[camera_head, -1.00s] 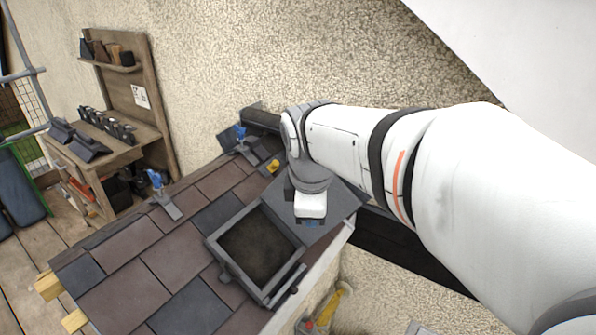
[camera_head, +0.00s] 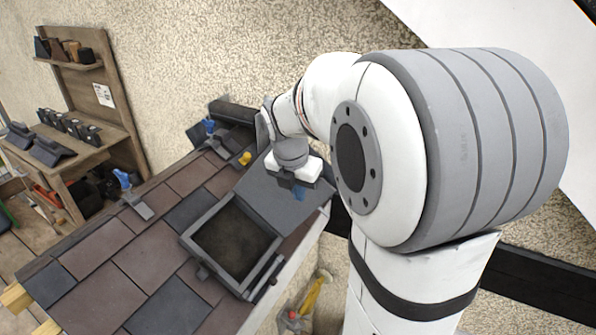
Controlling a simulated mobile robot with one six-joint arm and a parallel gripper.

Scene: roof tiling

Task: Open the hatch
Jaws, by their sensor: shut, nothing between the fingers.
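The roof hatch frame (camera_head: 188,240) is a dark grey square set in the tiled roof, with a dark brown interior showing. Its flat grey lid (camera_head: 262,198) is swung back from the opening and lies toward the upper right side of the frame. My gripper (camera_head: 296,190) is over the lid's upper right part, pointing down. Its white body shows, with the small dark fingers below it. The fingers are small in the view, and I cannot tell whether they touch the lid.
Brown and grey tiles (camera_head: 130,258) cover the roof. Blue-topped brackets (camera_head: 131,193) and a yellow item (camera_head: 245,158) sit on it. A wooden workbench (camera_head: 88,152) with dark tiles stands at the left. The wall rises behind; a yellow tool (camera_head: 312,296) hangs below the roof edge.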

